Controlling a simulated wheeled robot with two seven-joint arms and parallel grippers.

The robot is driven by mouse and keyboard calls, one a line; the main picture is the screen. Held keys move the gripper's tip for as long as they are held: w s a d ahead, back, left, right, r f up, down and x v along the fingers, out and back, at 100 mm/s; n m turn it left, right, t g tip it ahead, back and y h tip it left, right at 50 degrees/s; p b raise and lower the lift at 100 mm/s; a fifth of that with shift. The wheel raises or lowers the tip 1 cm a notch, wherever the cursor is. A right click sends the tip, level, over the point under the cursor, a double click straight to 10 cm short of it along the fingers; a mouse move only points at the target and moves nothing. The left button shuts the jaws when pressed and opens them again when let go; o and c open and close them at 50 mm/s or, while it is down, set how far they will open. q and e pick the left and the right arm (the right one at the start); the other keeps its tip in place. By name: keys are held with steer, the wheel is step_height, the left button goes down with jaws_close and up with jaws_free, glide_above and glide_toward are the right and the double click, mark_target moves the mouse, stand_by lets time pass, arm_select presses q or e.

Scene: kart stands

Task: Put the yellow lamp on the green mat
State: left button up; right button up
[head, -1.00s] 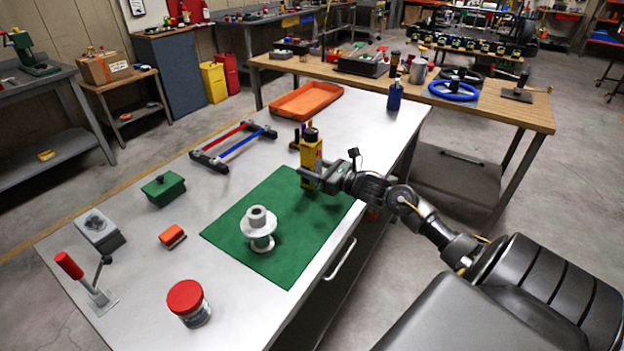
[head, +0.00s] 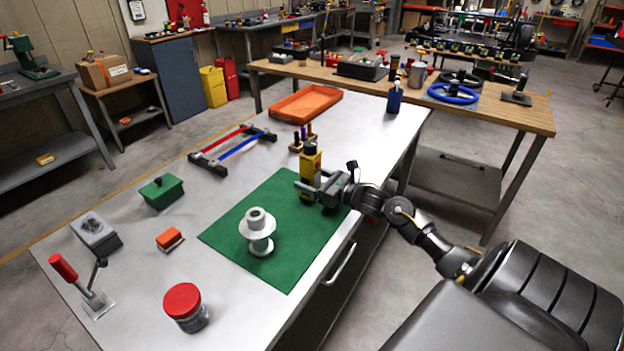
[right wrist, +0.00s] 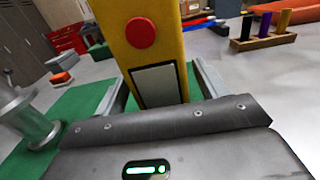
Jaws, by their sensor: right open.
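The yellow lamp (head: 311,163), a tall block with a dark top, stands upright on the far part of the green mat (head: 217,234). In the right wrist view the lamp (right wrist: 158,62) shows close up, with a red button and a pale panel; its top is cut off. My right gripper (head: 309,183) is open, with one finger on each side of the lamp's lower part. Gaps show beside the lamp in the right wrist view. The mat (right wrist: 70,103) also shows there. My left gripper is not in view.
A pale flanged spool (head: 258,228) stands on the mat, nearer than the lamp. A small wooden rack with colored pegs (head: 296,147) is just behind the lamp. A red-and-blue frame (head: 233,150) and an orange tray (head: 305,103) lie farther off.

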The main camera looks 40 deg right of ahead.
steer(key=shift+r, duration=0.1)
steer(key=shift+s+d, duration=0.1)
steer(key=shift+s, duration=0.1)
steer(key=b+v, duration=0.2)
steer(key=v, duration=0.8)
steer(key=shift+s, duration=0.4)
steer(key=shift+s+d, duration=0.2)
steer(key=shift+s, duration=0.15)
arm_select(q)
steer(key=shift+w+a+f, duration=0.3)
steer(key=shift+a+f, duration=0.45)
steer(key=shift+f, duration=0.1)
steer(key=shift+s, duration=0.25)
